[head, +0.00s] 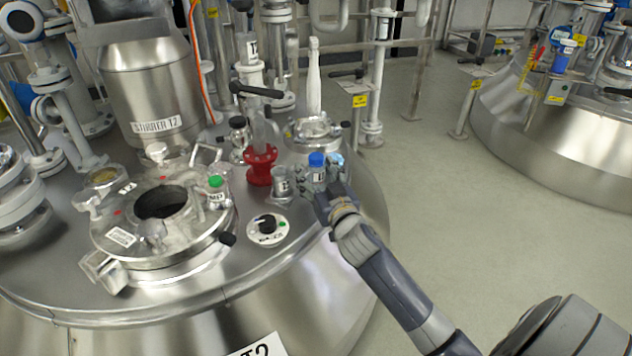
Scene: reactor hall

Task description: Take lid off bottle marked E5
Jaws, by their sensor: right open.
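A small bottle with a blue lid (316,159) stands on the metal reactor top, right of centre. Its white label (318,175) is partly covered, so I cannot read the full mark. My right gripper (323,180) comes in from the lower right and is open close around this bottle. I cannot tell whether its fingers touch it. A second bottle with a green lid (215,182) stands beside the open round hatch; its label does not read as E5. My left gripper is not in view.
The reactor top (215,265) is crowded. A small metal cup (281,184) and a red flanged fitting (260,166) stand just left of the bottle. The floor (450,190) at the right is clear.

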